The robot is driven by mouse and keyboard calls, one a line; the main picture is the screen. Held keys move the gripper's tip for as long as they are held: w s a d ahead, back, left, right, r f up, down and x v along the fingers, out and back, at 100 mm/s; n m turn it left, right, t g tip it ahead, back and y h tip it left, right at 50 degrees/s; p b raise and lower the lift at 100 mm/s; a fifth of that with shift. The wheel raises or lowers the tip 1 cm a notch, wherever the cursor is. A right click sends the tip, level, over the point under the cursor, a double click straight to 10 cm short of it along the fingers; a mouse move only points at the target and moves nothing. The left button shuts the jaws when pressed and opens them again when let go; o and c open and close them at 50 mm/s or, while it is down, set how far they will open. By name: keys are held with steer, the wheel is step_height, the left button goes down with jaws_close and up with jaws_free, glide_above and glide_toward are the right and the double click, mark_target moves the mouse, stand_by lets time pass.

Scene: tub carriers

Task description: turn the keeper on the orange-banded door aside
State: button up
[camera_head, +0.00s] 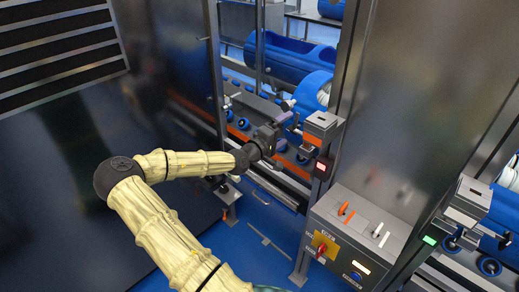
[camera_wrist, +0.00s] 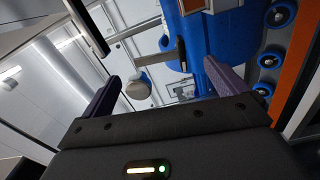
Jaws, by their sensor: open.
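My gripper (camera_head: 283,131) is at the opening in front of the orange-banded door, left of the grey post box (camera_head: 321,124) with an orange band (camera_head: 312,140). Its two purple fingers are apart and nothing is between them in contact; in the wrist view they stand at left and right (camera_wrist: 163,86). A grey bar (camera_wrist: 155,58) with a darker upright piece shows beyond the fingers, and a pale round knob (camera_wrist: 137,89) hangs below it. I cannot tell for sure which of these is the keeper. In the head view the gripper and arm partly hide this spot.
Blue tubs (camera_head: 285,58) lie on a roller conveyor behind the opening. A control box (camera_head: 352,240) with a red switch and several levers stands at the lower right. A second post box (camera_head: 467,200) with a pale band and green light is further right.

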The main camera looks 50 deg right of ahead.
steer(key=w+a+b, duration=0.1)
steer(key=a+b, duration=0.1)
steer(key=a, duration=1)
steer(key=shift+a, duration=0.15)
steer(key=shift+c, duration=0.2)
